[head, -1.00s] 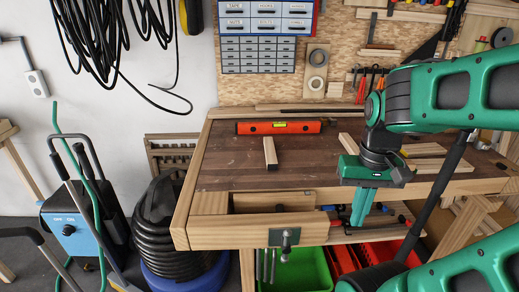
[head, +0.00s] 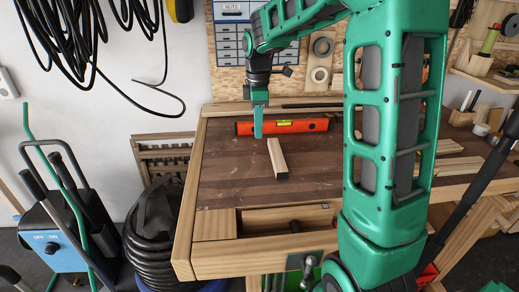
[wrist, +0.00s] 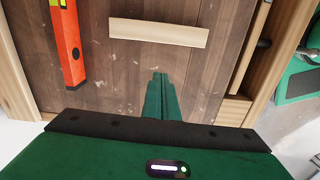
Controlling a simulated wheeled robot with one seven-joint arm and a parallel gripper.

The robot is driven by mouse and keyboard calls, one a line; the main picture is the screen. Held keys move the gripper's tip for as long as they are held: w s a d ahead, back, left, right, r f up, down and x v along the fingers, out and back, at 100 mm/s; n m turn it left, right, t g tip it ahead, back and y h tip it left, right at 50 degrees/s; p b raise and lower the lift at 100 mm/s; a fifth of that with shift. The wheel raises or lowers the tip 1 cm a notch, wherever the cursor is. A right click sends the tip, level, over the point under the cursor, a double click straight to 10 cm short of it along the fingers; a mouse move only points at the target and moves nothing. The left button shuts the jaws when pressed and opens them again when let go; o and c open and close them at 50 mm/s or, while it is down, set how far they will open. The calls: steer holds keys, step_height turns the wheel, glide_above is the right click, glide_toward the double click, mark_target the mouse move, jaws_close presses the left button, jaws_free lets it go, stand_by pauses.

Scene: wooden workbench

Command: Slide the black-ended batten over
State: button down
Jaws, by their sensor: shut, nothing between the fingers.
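The pale wooden batten (head: 276,154) lies on the dark bench top, with its black end toward the bench's front. In the wrist view the batten (wrist: 158,32) lies crosswise beyond my fingertips; its black end is not clear there. My gripper (head: 258,136) is shut and empty, pointing down to the left of the batten in the head view. In the wrist view its closed fingers (wrist: 159,80) are apart from the batten, near the middle of its long side. Their exact height above the bench is hard to tell.
An orange spirit level (head: 300,126) lies behind the batten and also shows in the wrist view (wrist: 70,45). An open drawer compartment (head: 285,218) is at the bench front. More wood strips (head: 455,165) lie at right.

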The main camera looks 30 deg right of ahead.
glide_toward(267, 162)
steer(key=a+f, duration=0.1)
steer(key=w+a+f, duration=0.1)
steer(key=f, duration=0.1)
steer(key=a+f, duration=0.1)
steer(key=f, duration=0.1)
steer(key=shift+w+a+f, duration=0.1)
steer(key=shift+w+a, duration=0.15)
steer(key=shift+w, duration=0.15)
steer(key=shift+s+d+f, duration=0.2)
steer(key=shift+s+d, duration=0.05)
steer(key=shift+d, duration=0.35)
steer(key=shift+s+d+f, duration=0.2)
steer(key=shift+s+d, duration=0.05)
steer(key=shift+d, duration=0.35)
steer(key=shift+s+d, duration=0.3)
steer(key=shift+d, duration=0.4)
